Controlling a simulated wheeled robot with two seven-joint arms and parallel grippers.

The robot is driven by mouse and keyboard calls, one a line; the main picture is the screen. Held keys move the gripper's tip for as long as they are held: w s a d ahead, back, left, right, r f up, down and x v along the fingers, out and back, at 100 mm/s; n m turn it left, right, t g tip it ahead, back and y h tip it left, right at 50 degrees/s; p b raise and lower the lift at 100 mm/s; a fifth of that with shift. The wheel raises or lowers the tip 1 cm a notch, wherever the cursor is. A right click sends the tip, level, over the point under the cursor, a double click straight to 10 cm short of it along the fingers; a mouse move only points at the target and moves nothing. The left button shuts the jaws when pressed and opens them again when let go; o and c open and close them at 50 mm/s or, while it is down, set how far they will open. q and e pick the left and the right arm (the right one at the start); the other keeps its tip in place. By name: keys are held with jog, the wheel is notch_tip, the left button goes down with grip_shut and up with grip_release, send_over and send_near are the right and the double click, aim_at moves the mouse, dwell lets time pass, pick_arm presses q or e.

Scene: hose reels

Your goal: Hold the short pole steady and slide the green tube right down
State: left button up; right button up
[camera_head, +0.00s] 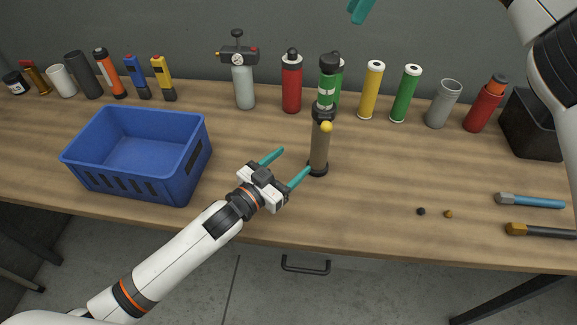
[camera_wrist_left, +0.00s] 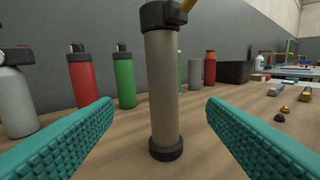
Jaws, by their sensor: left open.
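The short pole (camera_head: 320,147) is a grey-brown cylinder standing upright on a black foot on the table; it also shows in the left wrist view (camera_wrist_left: 162,90). A black collar with a yellow knob (camera_head: 326,127) is near its top. The green tube (camera_head: 327,78), with a dark cap and white markings, appears upright above the collar; the left wrist view cuts it off. My left gripper (camera_head: 295,161) is open and empty, just left of the pole's lower part. In the wrist view the pole stands ahead, between the fingers. Only one teal finger of my right gripper (camera_head: 361,10) shows, at the top edge.
A blue crate (camera_head: 185,175) stands at left. A row of bottles and tubes lines the back, including a red bottle (camera_head: 291,85) and a yellow tube (camera_head: 370,92). Tools (camera_head: 530,201) and two small pieces lie at right. The table right of the pole is mostly clear.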

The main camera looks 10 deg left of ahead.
aim_at(315, 145)
pick_arm(q)
jog(key=shift+n, duration=0.3)
jog(key=x, duration=1.1)
jog(key=shift+w+d+f, duration=0.15)
jog(key=shift+d+f, duration=0.05)
jog(key=shift+d, duration=0.25)
